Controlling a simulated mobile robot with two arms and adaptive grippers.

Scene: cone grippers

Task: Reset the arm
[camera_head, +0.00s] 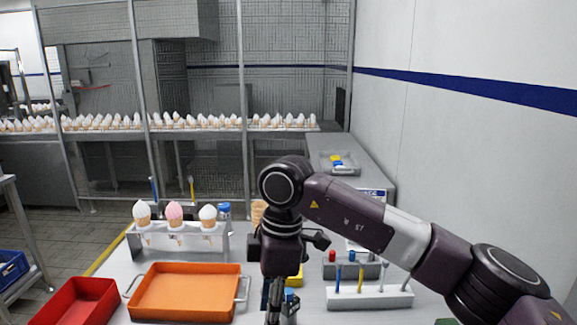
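My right arm comes in from the right, bent over the table. Its gripper (277,305) points down at the front middle of the table, at the lower edge of the view. The fingers show dark and small, and I cannot tell whether they are open or shut. A blue item and a yellow item (294,275) show close beside the gripper, partly hidden by it. My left gripper is out of view.
A white rack (180,242) holds two white cones and a pink one. An orange tray (186,293) and red bin (79,303) stand left of the gripper. White holders (369,297) with coloured sticks stand right. Tan cones (258,210) are partly hidden behind my arm.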

